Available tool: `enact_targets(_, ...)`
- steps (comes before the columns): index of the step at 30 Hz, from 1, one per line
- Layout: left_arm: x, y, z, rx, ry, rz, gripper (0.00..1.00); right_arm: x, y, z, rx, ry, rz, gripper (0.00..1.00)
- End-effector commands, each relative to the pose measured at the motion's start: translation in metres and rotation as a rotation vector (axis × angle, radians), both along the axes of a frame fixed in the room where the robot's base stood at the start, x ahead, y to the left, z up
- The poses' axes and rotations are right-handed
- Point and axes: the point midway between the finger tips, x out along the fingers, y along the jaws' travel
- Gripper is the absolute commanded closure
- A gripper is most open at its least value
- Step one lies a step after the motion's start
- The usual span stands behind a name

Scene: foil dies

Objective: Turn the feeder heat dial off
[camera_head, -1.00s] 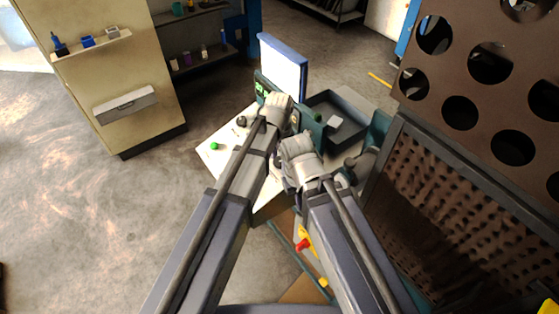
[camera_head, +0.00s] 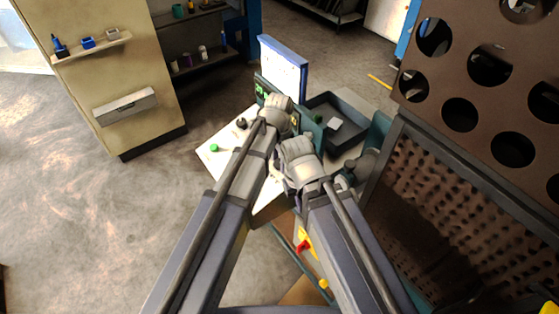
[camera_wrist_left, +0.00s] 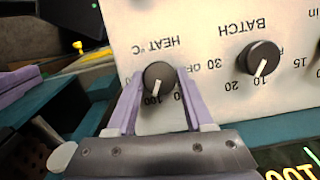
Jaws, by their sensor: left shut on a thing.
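The heat dial (camera_wrist_left: 158,76) is a dark round knob with a white mark, on a cream panel (camera_wrist_left: 200,25) that appears upside down in the left wrist view. Its mark points down and slightly left, near the printed 100; part of an OFF label shows to its right. My left gripper (camera_wrist_left: 160,88) is shut on the heat dial, one pale purple finger on each side. In the head view my left wrist (camera_head: 276,112) is at the feeder, and the dial is hidden there. My right wrist (camera_head: 299,160) is beside it, to the lower right; its fingers cannot be made out.
A similar batch dial (camera_wrist_left: 259,61) sits just right of the heat dial. In the head view, a screen (camera_head: 284,68) stands behind the feeder and a dark tray (camera_head: 355,115) lies right of it. A green button (camera_head: 214,148) is on the white table. A perforated brown structure (camera_head: 450,190) fills the right side.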

Motion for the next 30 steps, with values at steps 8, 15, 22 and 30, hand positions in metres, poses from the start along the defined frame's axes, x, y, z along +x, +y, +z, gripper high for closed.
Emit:
enact_targets(8,0.0012,0.0005,-0.0007,-0.029,0.040,0.148,1.00,0.0000,0.0000,-0.0010,0.000,0.000,0.000,1.00)
enact_targets(15,0.0016,0.0017,-0.0011,-0.070,0.096,0.360,1.00,0.0000,0.0000,-0.0028,0.000,0.000,0.000,1.00)
enact_targets(22,0.0016,0.0028,-0.0015,-0.109,0.151,0.569,1.00,0.0000,0.0000,-0.0055,0.000,0.000,0.000,1.00)
enact_targets(30,0.0015,0.0042,-0.0020,-0.156,0.216,0.812,1.00,0.0000,0.0000,-0.0097,0.000,0.000,0.000,1.00)
